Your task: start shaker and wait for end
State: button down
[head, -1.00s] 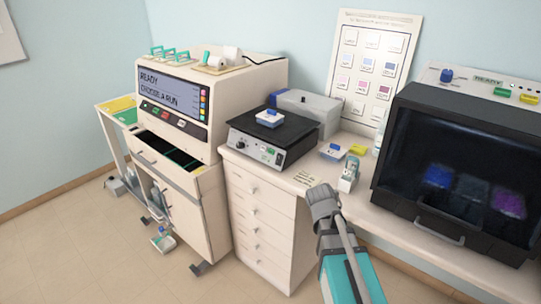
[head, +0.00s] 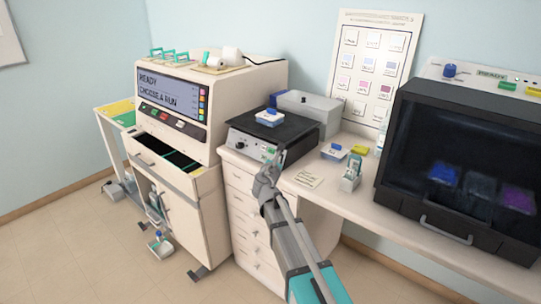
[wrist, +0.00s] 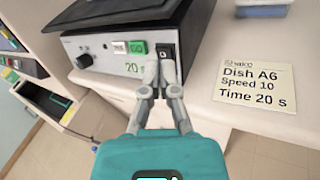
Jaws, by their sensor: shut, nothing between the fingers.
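The shaker (head: 290,133) stands on the counter, with a white dish with a blue top (head: 268,118) on its black platform. In the wrist view its front panel (wrist: 105,56) has a dark knob (wrist: 75,52), a white button (wrist: 120,48), a green button (wrist: 137,49) and a black switch (wrist: 165,50). Green "20 s" is marked under the buttons. My gripper (head: 277,158) is shut and empty in front of the panel. In the wrist view its fingertips (wrist: 160,68) are just below the black switch and right of the green button; I cannot tell whether they touch.
A note (wrist: 254,86) on the counter reads Dish A6, Speed 10, Time 20 s. A stainer (head: 200,105) reading READY stands left, a dark-fronted cabinet (head: 400,170) right.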

aim_at(271, 151)
jog(key=w+a+n+t+y+b, duration=0.1)
jog(key=a+n+y, duration=0.3)
jog(key=a+n, duration=0.4)
jog(key=shift+w+a+r+t, duration=0.4)
jog(key=shift+w+a+r, duration=0.1)
jog(key=shift+a, duration=0.2)
jog(key=shift+w+d+f, duration=0.1)
jog(key=shift+w+f, duration=0.05)
jog(key=shift+w+d+f+b, duration=0.55)
jog(key=shift+w+d, duration=0.25)
jog(key=shift+w, duration=0.25)
jog(key=shift+w+d+f+b, duration=0.55)
jog(key=shift+w+d, duration=0.3)
jog(key=shift+w, duration=0.15)
jog(key=shift+w+d+f+b, duration=0.55)
jog(key=shift+w+d, duration=0.25)
jog(key=shift+w, duration=0.25)
